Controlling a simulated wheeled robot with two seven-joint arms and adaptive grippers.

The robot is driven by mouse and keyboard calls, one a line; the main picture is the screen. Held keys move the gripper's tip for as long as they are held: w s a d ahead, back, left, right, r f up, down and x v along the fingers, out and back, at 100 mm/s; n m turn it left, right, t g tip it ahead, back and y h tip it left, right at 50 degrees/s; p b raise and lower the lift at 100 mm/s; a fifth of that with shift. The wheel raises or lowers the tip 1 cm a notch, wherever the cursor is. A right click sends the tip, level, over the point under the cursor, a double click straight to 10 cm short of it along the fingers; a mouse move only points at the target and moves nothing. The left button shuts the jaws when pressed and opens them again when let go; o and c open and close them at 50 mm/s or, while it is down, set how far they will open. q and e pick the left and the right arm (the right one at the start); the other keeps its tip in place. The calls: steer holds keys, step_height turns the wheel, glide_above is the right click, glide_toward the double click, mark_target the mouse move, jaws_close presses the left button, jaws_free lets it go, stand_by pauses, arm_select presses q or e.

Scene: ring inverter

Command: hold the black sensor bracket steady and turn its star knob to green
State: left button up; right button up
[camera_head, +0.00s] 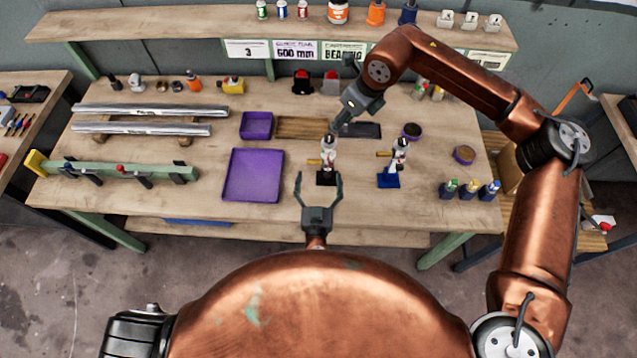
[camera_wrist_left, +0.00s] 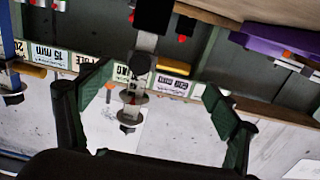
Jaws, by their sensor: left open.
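The black sensor bracket (camera_head: 326,179) stands upright near the front edge of the bench, with a pale upper part and an orange-yellow rod out to the left. In the left wrist view the bracket (camera_wrist_left: 153,18) appears upside down, its stem in the gap between my fingers. My left gripper (camera_head: 319,186) is open around the bracket's lower part, with no clear contact. It also shows in the left wrist view (camera_wrist_left: 155,105). My right gripper (camera_head: 338,126) points down just above the bracket's top; its fingertips are too small to read. The star knob and its colour cannot be made out.
A similar blue bracket (camera_head: 388,181) stands close on the right. A purple tray (camera_head: 253,176) lies to the left, a smaller purple bin (camera_head: 256,125) behind it. Several bottles (camera_head: 469,190) stand at the right front. A green rail (camera_head: 120,173) lies far left.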

mark_target(320, 163)
arm_select(q)
steer(key=shift+w, duration=2.75)
steer(key=shift+a, duration=0.1)
steer(key=c, duration=1.5)
arm_select(e)
steer(key=shift+o, duration=1.1)
steer(key=shift+r, duration=0.25)
steer(key=shift+o, duration=0.4)
steer(key=shift+s+d+r+m+t, duration=0.15)
steer(key=shift+s+r+m+t, duration=0.2)
steer(key=shift+s+r, duration=0.3)
steer(key=x, duration=1.1)
steer(key=shift+w+f, duration=0.15)
steer(key=shift+f, duration=0.15)
